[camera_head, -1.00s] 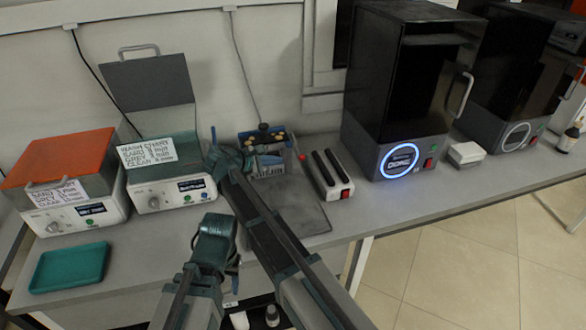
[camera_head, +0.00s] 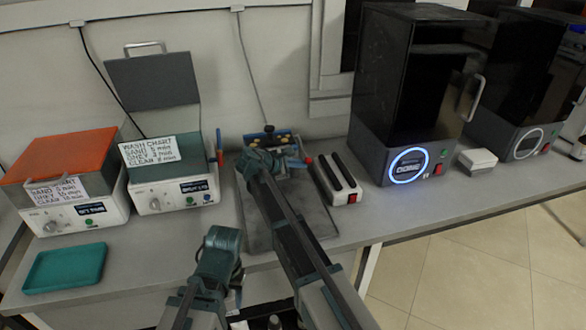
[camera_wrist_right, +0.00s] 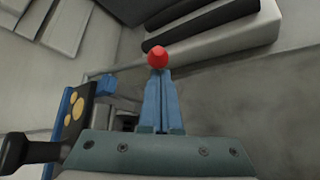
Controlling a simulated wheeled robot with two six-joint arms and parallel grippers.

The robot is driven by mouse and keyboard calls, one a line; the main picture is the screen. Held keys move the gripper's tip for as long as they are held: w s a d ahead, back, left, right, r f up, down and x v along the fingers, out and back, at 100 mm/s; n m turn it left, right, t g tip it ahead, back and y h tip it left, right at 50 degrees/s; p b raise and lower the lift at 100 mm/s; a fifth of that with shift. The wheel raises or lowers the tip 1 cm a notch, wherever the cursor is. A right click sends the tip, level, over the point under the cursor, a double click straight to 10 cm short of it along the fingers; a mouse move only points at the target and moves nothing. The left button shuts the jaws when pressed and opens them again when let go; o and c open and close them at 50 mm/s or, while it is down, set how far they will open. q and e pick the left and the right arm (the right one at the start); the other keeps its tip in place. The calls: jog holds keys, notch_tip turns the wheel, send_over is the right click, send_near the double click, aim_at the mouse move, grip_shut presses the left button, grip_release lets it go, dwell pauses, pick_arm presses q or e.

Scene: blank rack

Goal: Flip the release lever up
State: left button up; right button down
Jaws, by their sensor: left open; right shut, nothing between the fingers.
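The release lever's red ball knob (camera_head: 308,160) shows at the right side of a small blue-framed rack (camera_head: 282,139) in the head view. In the right wrist view the red knob (camera_wrist_right: 158,57) sits right at the fingertips of my right gripper (camera_wrist_right: 160,73), which is shut and empty. I cannot tell whether they touch. My left gripper (camera_head: 224,240) is open and hangs away from the rack, near the table's front edge.
Two control boxes (camera_head: 75,216) stand left, one with a raised lid (camera_head: 153,80). A teal tray (camera_head: 65,268) lies in front. A grey mat (camera_head: 315,220) lies under my right arm. A white block with black bars (camera_head: 338,180) and a dark printer (camera_head: 405,150) stand right.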

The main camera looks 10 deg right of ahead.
jog(key=shift+w+d+f, duration=0.1)
jog(key=shift+d+f, duration=0.05)
jog(key=shift+d, duration=0.1)
jog(key=shift+r+p, duration=0.45)
jog(key=shift+p, duration=0.1)
notch_tip(320, 180, up, 8)
jog(key=w+n+g+p, duration=0.1)
jog(key=g+p, duration=0.3)
jog(key=p, duration=0.7)
jog(key=shift+r+n, duration=0.15)
jog(key=shift+n, duration=0.75)
jog(key=shift+w+r, duration=0.1)
